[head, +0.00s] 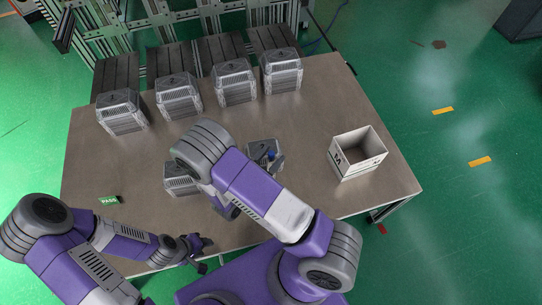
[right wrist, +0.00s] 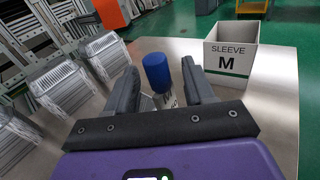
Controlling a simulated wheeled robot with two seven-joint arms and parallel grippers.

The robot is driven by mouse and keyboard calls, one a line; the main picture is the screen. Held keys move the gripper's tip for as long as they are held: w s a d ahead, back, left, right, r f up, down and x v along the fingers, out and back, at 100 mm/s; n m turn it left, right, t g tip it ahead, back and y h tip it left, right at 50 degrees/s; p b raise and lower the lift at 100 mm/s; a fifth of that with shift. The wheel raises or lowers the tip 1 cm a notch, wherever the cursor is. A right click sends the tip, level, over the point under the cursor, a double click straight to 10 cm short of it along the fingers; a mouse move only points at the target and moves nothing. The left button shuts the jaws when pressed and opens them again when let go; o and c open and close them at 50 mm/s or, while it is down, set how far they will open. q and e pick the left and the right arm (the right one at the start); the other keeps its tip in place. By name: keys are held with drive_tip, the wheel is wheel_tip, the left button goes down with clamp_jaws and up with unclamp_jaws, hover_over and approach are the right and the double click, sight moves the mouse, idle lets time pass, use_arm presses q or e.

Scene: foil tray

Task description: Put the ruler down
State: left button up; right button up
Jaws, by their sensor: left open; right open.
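I cannot make out a ruler in either view. My left gripper (head: 200,252) is open and empty near the table's front edge. My right arm hides part of the middle of the table.
A white open box (head: 345,163) marked "SLEEVE M" stands on the right of the table (head: 300,110). Several grey ribbed stacks (head: 178,95) line the back. Another stack (head: 178,180) is partly behind my right arm. A green "PASS" tag (head: 109,201) lies at the left.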

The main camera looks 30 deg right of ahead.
use_arm(q)
drive_tip(key=shift+r, duration=0.15)
use_arm(e)
drive_tip(key=shift+r, duration=0.15)
use_arm(q)
drive_tip(key=shift+r, duration=0.1)
use_arm(e)
drive_tip(key=shift+s+a+r, duration=0.1)
drive_tip(key=shift+a, duration=0.2)
use_arm(q)
drive_tip(key=shift+r+p, duration=0.8)
drive_tip(key=shift+p, duration=0.2)
use_arm(e)
drive_tip(key=v, duration=1.1)
drive_tip(key=shift+s+a, duration=0.1)
drive_tip(key=shift+a, duration=0.05)
